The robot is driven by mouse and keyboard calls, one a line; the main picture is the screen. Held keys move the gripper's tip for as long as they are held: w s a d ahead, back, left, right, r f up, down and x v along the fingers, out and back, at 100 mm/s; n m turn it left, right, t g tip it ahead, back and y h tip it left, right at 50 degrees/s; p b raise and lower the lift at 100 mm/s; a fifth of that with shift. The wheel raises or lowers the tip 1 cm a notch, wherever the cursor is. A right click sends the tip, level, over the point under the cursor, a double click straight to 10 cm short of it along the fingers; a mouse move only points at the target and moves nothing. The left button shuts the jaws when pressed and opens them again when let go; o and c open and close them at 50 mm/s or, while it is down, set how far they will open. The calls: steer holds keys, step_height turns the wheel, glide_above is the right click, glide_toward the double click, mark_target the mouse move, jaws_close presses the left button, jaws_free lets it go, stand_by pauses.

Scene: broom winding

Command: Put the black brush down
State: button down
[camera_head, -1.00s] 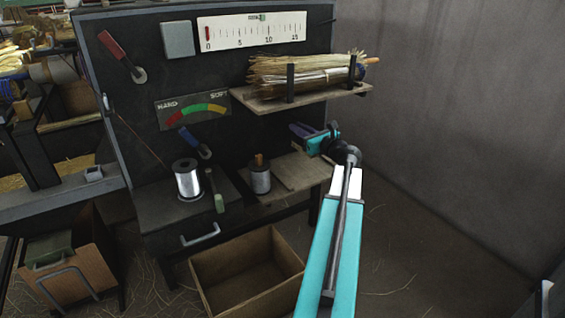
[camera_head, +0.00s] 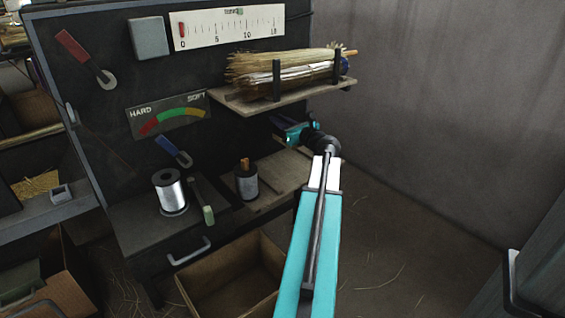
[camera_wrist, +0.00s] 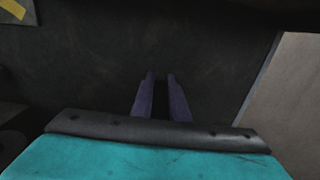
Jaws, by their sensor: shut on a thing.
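My gripper (camera_head: 278,123) is in front of the dark panel, under the upper shelf and above the lower wooden ledge. In the wrist view its two purple fingers (camera_wrist: 160,78) stand close together, with a narrow dark strip between them. They are shut on this dark thing, the black brush (camera_wrist: 160,100). Only a little of it shows, and its bristles and ends cannot be made out against the dark panel. In the head view it is too small and dark to tell apart from the fingers.
The upper shelf (camera_head: 240,105) holds a straw bundle (camera_head: 285,66). The lower ledge (camera_head: 285,180) carries a small grey spool (camera_head: 246,182) and has bare room at right. A wire spool (camera_head: 170,191) and a green-tipped lever (camera_head: 203,205) stand left. An open box (camera_head: 215,300) is below.

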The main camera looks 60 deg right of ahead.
mark_target(279, 133)
steer(key=shift+w+a+f+b, duration=0.1)
steer(key=shift+f+b, duration=0.35)
steer(key=shift+f, duration=0.8)
steer(key=shift+a+f+b, duration=0.1)
steer(key=shift+f+b, duration=0.35)
steer(key=shift+f, duration=0.75)
steer(key=shift+d+f+b, duration=0.1)
steer(key=shift+f+b, duration=0.9)
steer(key=shift+f, duration=1.5)
steer(key=shift+f, duration=0.6)
steer(key=c, duration=1.7)
jaws_free()
steer(key=shift+r, duration=0.1)
